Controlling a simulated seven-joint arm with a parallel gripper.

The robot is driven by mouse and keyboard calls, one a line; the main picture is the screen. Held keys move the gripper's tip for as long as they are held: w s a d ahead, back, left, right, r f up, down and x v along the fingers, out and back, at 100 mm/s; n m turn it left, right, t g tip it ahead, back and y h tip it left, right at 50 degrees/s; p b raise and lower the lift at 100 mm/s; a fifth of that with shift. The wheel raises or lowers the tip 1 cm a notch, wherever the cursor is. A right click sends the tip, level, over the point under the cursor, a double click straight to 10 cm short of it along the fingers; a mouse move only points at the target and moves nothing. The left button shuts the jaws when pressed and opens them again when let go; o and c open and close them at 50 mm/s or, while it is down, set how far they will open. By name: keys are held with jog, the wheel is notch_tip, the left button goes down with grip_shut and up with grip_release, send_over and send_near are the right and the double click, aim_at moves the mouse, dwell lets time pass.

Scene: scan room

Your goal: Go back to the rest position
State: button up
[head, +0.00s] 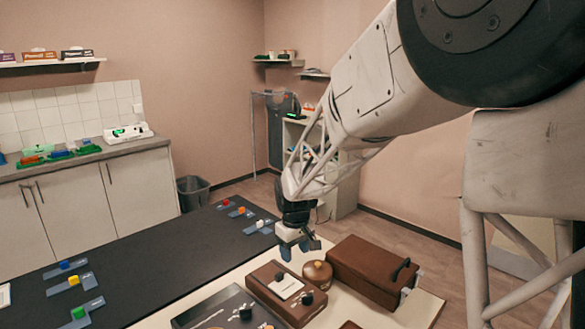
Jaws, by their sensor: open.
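My gripper (296,247) hangs from the end of my arm near the middle of the head view, pointing down. It is open, and I see nothing between its fingers. It appears above the back part of the table, near a brown panel (262,283) with a white card and black knobs. A round brown pot (317,272) with a small knob stands just right of the panel. How high the fingers are above the table is hard to tell. My arm crosses the right side of the view and hides part of the room behind.
A large brown case (362,268) with a black handle stands right of the pot. A dark panel (205,309) lies in front. The black table surface (165,262) bears small coloured cubes on grey-blue holders, with clear room between. A counter (85,159) and a bin (192,192) stand behind.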

jog(key=s+d+r+m+t, duration=0.1)
jog(key=s+d+r+m, duration=0.1)
jog(key=s+d+r, duration=0.45)
jog(key=s+d+r+m, duration=0.1)
jog(key=s+d+m, duration=0.15)
jog(key=s, duration=0.75)
jog(key=s+d+r+m+t, duration=0.1)
jog(key=s+d+r, duration=0.4)
jog(key=s, duration=0.4)
jog(key=s+d+f+m, duration=0.1)
jog(key=s+d, duration=0.3)
jog(key=s, duration=0.7)
jog(key=shift+s+f+m, duration=0.25)
jog(key=shift+f+m, duration=0.1)
jog(key=shift+m, duration=0.4)
